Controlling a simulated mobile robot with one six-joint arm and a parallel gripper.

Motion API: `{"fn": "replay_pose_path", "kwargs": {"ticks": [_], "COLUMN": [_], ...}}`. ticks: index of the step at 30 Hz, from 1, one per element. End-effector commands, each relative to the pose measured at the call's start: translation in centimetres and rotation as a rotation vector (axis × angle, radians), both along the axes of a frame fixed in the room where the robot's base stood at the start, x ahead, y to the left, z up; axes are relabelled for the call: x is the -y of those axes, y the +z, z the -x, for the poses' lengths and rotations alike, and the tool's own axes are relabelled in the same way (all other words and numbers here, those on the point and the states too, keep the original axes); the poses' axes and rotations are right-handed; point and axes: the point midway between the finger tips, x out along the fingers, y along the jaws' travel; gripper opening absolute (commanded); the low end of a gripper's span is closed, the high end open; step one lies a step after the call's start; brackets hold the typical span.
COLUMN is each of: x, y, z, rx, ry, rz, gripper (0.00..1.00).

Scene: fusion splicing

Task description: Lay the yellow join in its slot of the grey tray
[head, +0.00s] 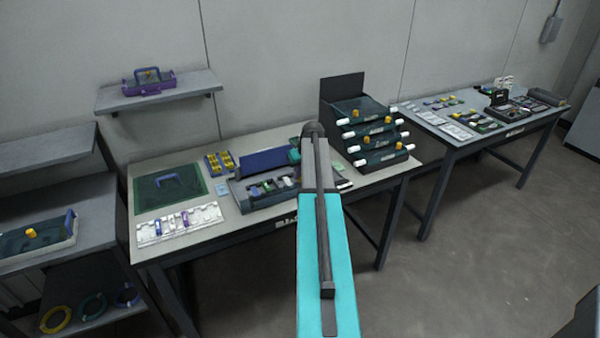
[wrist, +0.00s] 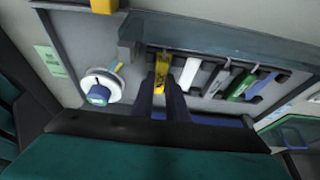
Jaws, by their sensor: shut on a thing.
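The yellow join (wrist: 162,68) is a slim yellow bar with dark marks, held between the two dark fingers of my gripper (wrist: 162,86) in the wrist view. It is over the grey tray (wrist: 205,37), at the left end of a row of bars; whether it touches the slot floor I cannot tell. In the head view the tray (head: 237,192) stands on the middle bench, and my arm hides the gripper and the join.
A white and blue round knob (wrist: 99,88) sits left of the gripper in the wrist view. A white rack (head: 180,225) and a green mat (head: 165,190) lie left of the tray. A tiered dark stand (head: 365,128) rises to the right.

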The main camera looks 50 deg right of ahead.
Motion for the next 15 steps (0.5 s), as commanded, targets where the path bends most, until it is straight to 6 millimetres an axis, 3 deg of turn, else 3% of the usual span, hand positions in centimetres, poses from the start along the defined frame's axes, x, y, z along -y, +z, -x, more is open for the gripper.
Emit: {"fn": "replay_pose_path", "kwargs": {"ticks": [13,14,15], "x": [-0.01,-0.01,-0.01], "y": [-0.44,-0.36,-0.35], "z": [0.0,0.0,-0.01], "rx": [0.0,0.0,0.0], "ry": [0.0,0.0,0.0], "rz": [0.0,0.0,0.0], "gripper": [0.0,0.18,0.25]}}
